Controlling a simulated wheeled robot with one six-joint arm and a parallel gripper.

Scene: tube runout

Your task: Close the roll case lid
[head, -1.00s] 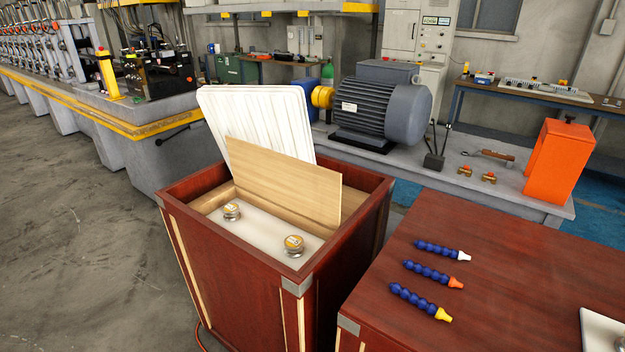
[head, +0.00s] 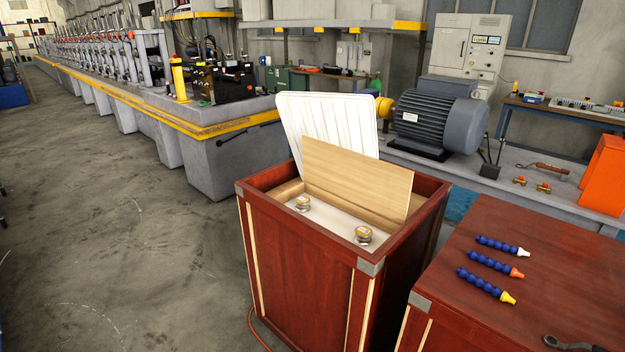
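The roll case (head: 300,262) is a dark red wooden box with pale strips and grey corner plates, standing in the middle of the head view. Its lid (head: 328,122) appears to be the white ribbed panel standing raised and tilted back at the far side. A plain wooden board (head: 357,180) stands tilted inside the case in front of it. Two small round metal pieces with yellowish tops, one at left (head: 303,203) and one at right (head: 363,235), sit on the case's pale inner floor. My gripper is not in view.
A red wooden surface (head: 560,262) at right holds several things, including blue segmented hoses (head: 502,246). A grey motor (head: 438,118) and an orange stand (head: 604,178) are behind. A long machine line (head: 215,120) runs back left. The floor (head: 110,230) at left is open.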

